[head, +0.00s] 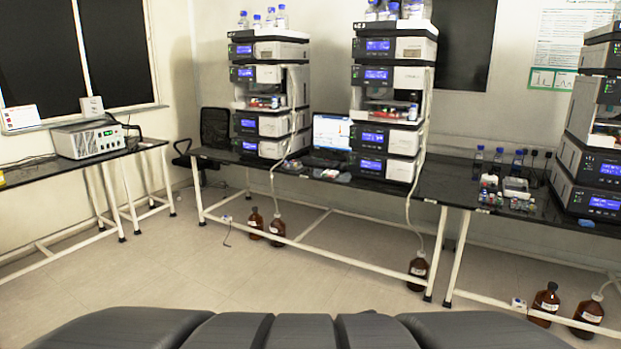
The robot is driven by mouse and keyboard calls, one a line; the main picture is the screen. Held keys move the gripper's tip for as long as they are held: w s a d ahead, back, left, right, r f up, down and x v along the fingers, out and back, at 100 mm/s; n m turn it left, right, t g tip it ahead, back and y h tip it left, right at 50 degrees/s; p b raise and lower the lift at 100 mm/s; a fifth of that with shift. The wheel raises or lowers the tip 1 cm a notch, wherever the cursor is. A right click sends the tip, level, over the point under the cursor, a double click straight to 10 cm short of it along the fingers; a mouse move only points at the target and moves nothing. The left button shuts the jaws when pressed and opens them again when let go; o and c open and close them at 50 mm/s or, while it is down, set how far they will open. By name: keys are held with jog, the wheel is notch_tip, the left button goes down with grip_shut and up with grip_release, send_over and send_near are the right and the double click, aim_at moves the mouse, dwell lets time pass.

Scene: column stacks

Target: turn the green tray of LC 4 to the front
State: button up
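Three instrument stacks are in the head view. The left stack (270,125) and the middle stack (385,139) stand on the long bench, each with an open middle bay holding small reddish items. The right stack (590,176) is cut off by the right edge; its bay shows only in part. The labels on the stacks are too small to read for certain, so I cannot tell which one is LC 4. I cannot make out a green tray. My gripper is not in view.
A laptop (331,133) sits between the left and middle stacks on the black bench (315,168). Vials and blue-capped bottles stand on the right bench (465,196). Brown bottles (418,270) stand on the floor. A chair (215,128) is behind the left. The floor (200,265) in front is clear.

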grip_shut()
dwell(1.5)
